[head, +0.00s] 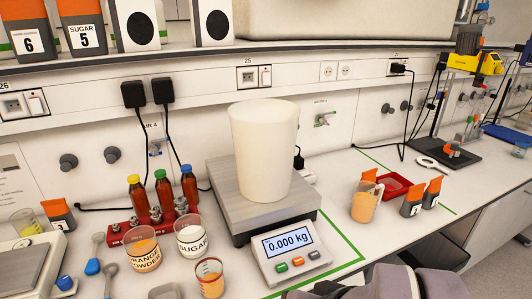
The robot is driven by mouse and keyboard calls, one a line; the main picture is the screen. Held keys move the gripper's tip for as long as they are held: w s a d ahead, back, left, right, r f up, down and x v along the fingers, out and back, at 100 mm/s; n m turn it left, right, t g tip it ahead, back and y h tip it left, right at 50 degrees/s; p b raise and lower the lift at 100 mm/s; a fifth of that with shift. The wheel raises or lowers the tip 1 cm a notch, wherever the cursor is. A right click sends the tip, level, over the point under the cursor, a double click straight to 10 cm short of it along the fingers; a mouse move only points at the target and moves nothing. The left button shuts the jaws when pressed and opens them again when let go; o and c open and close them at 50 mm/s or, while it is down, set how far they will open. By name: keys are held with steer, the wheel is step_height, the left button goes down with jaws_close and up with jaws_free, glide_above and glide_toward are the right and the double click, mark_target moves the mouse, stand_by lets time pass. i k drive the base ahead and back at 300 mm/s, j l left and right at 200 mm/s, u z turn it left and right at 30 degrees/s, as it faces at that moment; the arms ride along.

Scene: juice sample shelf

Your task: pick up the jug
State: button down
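The jug (365,204) looks like a small clear vessel with a handle at its upper right, holding orange juice. It stands upright on the white counter, right of the scale and in front of a red tray. Nothing is touching it from my side. Grey and mauve parts of my own arm show at the bottom edge, below and in front of the jug. No gripper fingers show in the head view, so their state is hidden.
A large cream container (264,150) stands on the scale (290,254), which reads 0.000 kg. Orange-capped containers (412,199) stand close right of the jug, with the red tray (394,184) behind. Bottles and beakers crowd the left. Bare counter lies between scale and jug.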

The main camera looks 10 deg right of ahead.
mark_target(367, 195)
steer(key=i+l+z, duration=0.15)
steer(key=z, duration=0.2)
steer(key=i+z, duration=0.4)
steer(key=i+l+z, duration=0.1)
steer(key=z, duration=0.25)
